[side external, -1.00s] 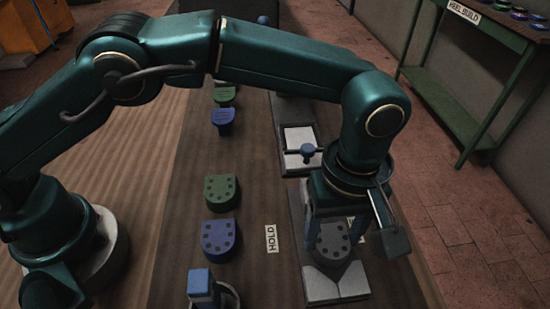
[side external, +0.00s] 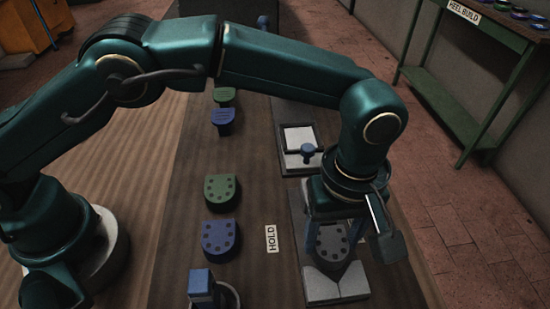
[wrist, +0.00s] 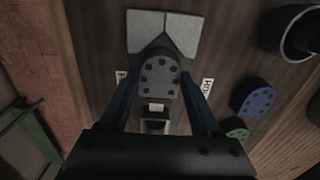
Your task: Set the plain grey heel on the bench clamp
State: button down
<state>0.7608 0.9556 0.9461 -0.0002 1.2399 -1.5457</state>
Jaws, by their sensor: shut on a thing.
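The plain grey heel (side external: 332,240) is dark grey and U-shaped, with several dark dots on its top face. It also shows in the wrist view (wrist: 160,76). My gripper (side external: 331,252) points down with its two blue fingers shut on the sides of the heel. The bench clamp (side external: 335,286) has two pale grey blocks meeting in a V, also in the wrist view (wrist: 180,30). The rounded end of the heel points into this V. I cannot tell whether the heel touches the blocks or rests fully on the clamp base.
A green heel (side external: 222,190) and a blue heel (side external: 220,237) lie left of the clamp, near a HOLD label (side external: 271,238). A blue-topped post (side external: 202,286) stands at front left. Bare bench lies between.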

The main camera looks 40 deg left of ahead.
jog(key=shift+f, duration=0.5)
grip_release()
jog(key=shift+r, duration=0.1)
jog(key=shift+r, duration=2.5)
